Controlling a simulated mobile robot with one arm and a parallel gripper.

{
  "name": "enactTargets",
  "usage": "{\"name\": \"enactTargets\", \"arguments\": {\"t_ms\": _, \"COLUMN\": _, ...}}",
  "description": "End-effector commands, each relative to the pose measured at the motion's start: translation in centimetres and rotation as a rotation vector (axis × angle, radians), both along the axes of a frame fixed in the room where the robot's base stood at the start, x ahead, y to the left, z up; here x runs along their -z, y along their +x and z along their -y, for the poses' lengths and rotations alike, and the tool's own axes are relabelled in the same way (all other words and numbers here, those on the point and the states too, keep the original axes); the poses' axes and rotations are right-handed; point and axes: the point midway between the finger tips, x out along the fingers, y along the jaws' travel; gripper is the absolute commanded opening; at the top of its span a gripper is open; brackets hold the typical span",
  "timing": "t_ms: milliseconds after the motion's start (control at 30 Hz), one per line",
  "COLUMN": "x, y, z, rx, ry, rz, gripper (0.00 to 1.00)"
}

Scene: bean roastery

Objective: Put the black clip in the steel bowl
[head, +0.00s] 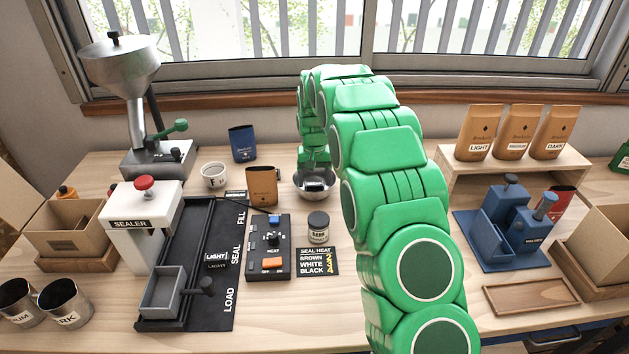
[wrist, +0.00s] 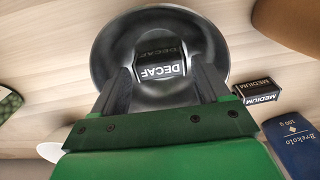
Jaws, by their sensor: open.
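The steel bowl (head: 325,190) stands on the bench below my gripper; its round rim (wrist: 103,42) also shows in the wrist view. A black clip with a white DECAF label (wrist: 160,69) lies inside the bowl. My gripper (head: 314,170) points down over the bowl. In the wrist view my open gripper (wrist: 164,76) has one finger on each side of the DECAF clip. Whether a finger touches the clip cannot be told. The fingers and palm hide the near part of the bowl.
Another black clip, labelled MEDIUM (wrist: 257,91), lies beside the bowl, near a blue pouch (head: 242,143). A brown pouch (head: 262,186) stands left of the bowl and a small dark jar (head: 318,227) in front of it. A heat control box (head: 268,255) is front left.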

Motion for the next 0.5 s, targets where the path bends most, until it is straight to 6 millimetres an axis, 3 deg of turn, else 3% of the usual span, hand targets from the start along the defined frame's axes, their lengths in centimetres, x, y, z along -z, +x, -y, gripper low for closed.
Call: {"name": "enactTargets", "arguments": {"t_ms": 500, "x": -8.6, "y": 0.1, "z": 0.0, "rx": 0.000, "ry": 0.000, "rz": 0.005, "gripper": 0.76}}
